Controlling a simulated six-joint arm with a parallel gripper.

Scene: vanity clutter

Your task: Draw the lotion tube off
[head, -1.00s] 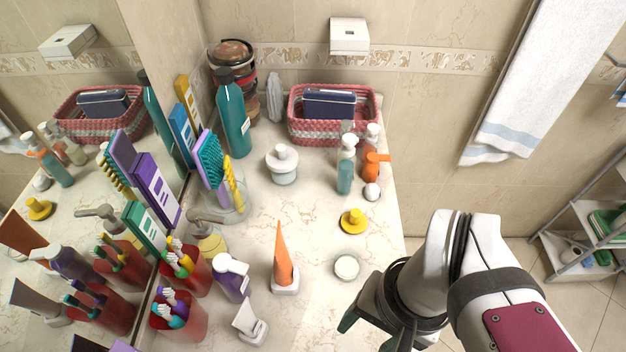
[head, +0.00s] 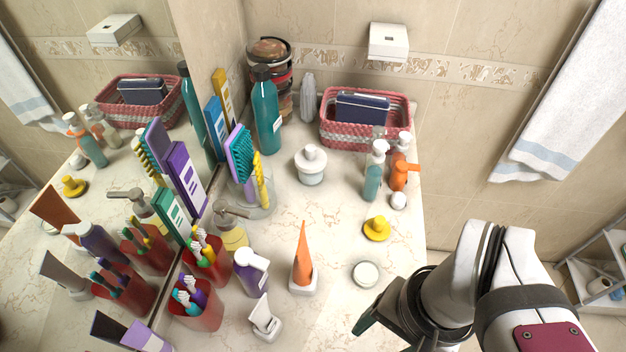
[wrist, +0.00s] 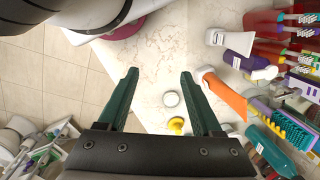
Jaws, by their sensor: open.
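An orange tapered tube (head: 302,250) stands upright, narrow end up, in a white square base (head: 303,285) on the counter. The wrist view shows the tube (wrist: 230,98) to the right of my fingers, apart from them. A smaller white-grey tube (head: 265,315) stands tilted in a white base nearer the front; I cannot tell from looks alone which of the two is the lotion tube. My gripper (wrist: 160,75) is open and empty, its dark green fingers over the counter. In the head view it is right of the orange tube, low in the picture, partly hidden by my arm.
A purple bottle (head: 250,275) and red toothbrush cups (head: 207,262) stand left of the orange tube, by the mirror. A white jar (head: 366,273) and yellow duck (head: 377,228) lie to its right. Pump bottles (head: 374,170) and a pink basket (head: 350,137) stand behind.

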